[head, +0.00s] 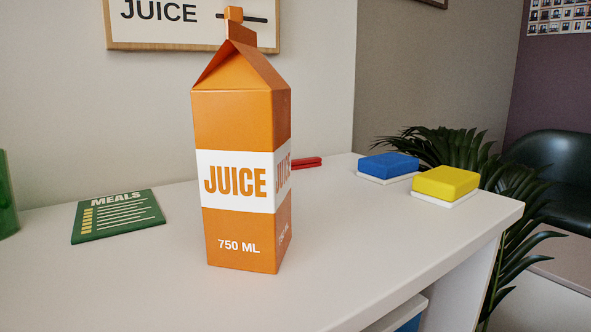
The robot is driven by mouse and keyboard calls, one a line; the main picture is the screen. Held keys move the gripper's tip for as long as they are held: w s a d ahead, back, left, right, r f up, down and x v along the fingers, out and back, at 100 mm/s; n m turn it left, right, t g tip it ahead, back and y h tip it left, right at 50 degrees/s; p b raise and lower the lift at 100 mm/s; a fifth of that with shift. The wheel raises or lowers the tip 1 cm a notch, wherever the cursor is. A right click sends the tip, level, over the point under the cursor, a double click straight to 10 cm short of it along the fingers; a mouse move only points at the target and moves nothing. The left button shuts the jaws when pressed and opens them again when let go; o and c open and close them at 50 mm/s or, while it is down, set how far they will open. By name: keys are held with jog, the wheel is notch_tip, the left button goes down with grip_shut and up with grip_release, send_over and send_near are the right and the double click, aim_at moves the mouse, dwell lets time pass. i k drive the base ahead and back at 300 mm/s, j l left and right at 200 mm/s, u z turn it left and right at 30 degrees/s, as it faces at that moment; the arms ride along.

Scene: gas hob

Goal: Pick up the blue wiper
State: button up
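The blue wiper (388,165) is a block with a white base, lying flat on the white table toward its far right part. A similar yellow wiper (445,182) lies just to its right and a little nearer, also on a white base, close to the table's right edge. The two are close together. My gripper is not in view.
A tall orange juice carton (240,180) stands upright in the middle of the table (340,255), left of the wipers. A red object (306,162) is partly hidden behind it. A green meals card (117,216) lies left. Plant leaves (510,190) rise beyond the right edge.

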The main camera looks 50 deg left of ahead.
aim_at(384, 169)
jog(key=u, duration=1.6)
